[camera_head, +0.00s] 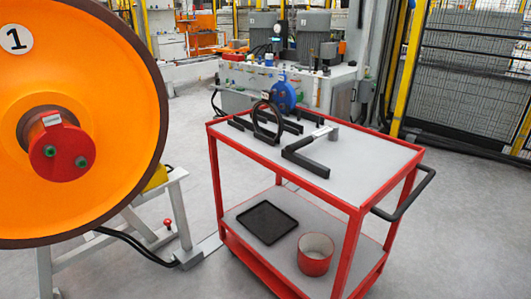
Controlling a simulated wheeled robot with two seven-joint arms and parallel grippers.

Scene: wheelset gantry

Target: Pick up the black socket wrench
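A black L-shaped bar (304,161) lies flat on the grey top of the red cart, near its front edge. It looks like the black socket wrench, but at this size I cannot be sure. A small grey-headed tool (327,131) lies just behind it; I cannot tell whether the two touch. Neither my left nor my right gripper is in view.
The red cart (376,184) also carries a black upright ring (256,121) and dark bars. Its lower shelf holds a black tray (267,222) and a red cylinder (315,254). A large orange wheel (110,110) stands at left. Floor right of the cart is clear.

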